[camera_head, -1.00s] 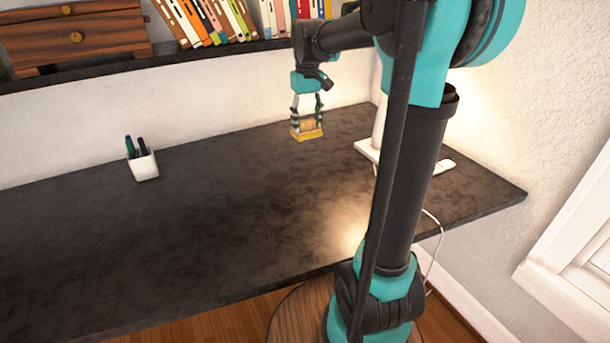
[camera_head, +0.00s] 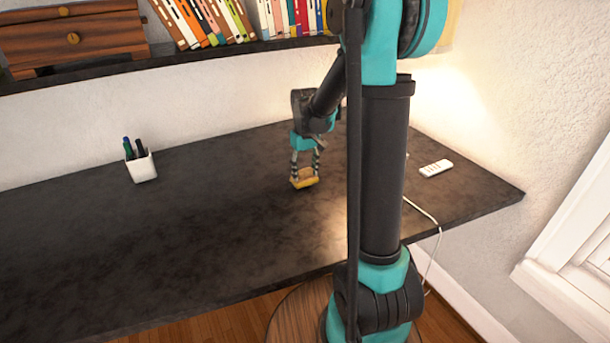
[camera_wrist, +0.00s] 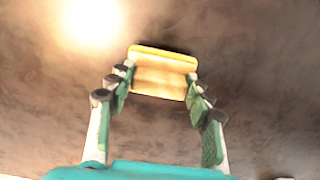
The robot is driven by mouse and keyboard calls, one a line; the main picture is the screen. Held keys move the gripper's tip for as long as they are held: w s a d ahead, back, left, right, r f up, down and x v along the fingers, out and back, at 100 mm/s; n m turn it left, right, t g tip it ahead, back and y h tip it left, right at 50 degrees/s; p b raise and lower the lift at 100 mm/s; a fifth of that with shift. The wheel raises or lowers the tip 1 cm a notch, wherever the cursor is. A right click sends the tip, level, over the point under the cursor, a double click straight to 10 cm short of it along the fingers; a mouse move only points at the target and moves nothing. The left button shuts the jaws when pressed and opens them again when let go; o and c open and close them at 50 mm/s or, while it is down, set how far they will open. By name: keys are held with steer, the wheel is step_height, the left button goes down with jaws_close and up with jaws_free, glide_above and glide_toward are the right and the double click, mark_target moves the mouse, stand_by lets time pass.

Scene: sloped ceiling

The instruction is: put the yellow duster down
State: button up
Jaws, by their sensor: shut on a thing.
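The yellow duster (camera_head: 305,182) is a small block with a yellow edge and a tan-brown upper part. My gripper (camera_head: 304,172) is shut on it and points down over the middle of the dark desk (camera_head: 220,215). In the wrist view the duster (camera_wrist: 163,72) sits between the two fingertips of my gripper (camera_wrist: 160,82), which touch its ends. The duster is at or just above the desktop; I cannot tell whether it touches.
A white cup with pens (camera_head: 142,166) stands on the desk to the left. A white remote (camera_head: 436,168) lies at the right, near a white cable (camera_head: 425,212). A shelf with books (camera_head: 205,22) runs above the back. The desk around the duster is clear.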

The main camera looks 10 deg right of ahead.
mark_target(305, 171)
steer(key=shift+f, duration=0.65)
steer(key=shift+f, duration=0.1)
steer(key=o, duration=1.4)
steer(key=shift+o, duration=0.2)
step_height(305, 171, up, 12)
steer(key=shift+s, duration=0.15)
